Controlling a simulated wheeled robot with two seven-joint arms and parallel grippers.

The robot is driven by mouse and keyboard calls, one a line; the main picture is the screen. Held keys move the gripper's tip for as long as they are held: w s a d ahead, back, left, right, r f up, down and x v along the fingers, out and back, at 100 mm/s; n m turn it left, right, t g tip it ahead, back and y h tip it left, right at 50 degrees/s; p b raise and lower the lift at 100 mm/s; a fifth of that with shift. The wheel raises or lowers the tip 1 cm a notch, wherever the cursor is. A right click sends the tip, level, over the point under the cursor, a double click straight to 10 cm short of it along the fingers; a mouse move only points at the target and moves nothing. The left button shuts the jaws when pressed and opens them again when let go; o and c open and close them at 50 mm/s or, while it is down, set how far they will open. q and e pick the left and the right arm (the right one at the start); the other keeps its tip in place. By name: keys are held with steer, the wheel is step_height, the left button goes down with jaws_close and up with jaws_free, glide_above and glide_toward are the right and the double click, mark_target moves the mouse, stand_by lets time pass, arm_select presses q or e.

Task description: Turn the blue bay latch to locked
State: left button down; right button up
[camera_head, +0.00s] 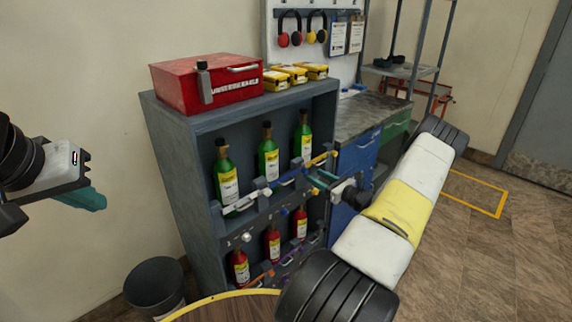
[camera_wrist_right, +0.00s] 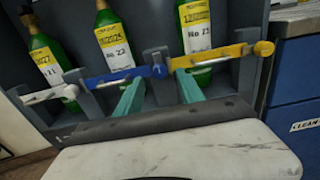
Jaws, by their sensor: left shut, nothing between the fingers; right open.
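The blue bay latch (camera_wrist_right: 122,76) is a bar lying nearly level across the front of the middle green bottle (camera_wrist_right: 118,45). Its knob (camera_wrist_right: 158,70) is at the bar's right end, on a grey post. In the head view the latch (camera_head: 289,178) is partly hidden near my right gripper. My right gripper (camera_wrist_right: 160,84) is open, with teal fingers on either side of the knob post, just below the bars. Contact cannot be told. In the head view my right gripper (camera_head: 318,181) is at the upper shelf's front. My left gripper (camera_head: 97,204) is shut and empty, far left.
Red bottles (camera_head: 272,243) stand on the lower shelf. A red toolbox (camera_head: 205,82) and yellow cases sit on top. A bin (camera_head: 155,285) stands at lower left.

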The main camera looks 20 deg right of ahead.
mark_target(307, 171)
steer(key=x, duration=0.5)
jaws_close()
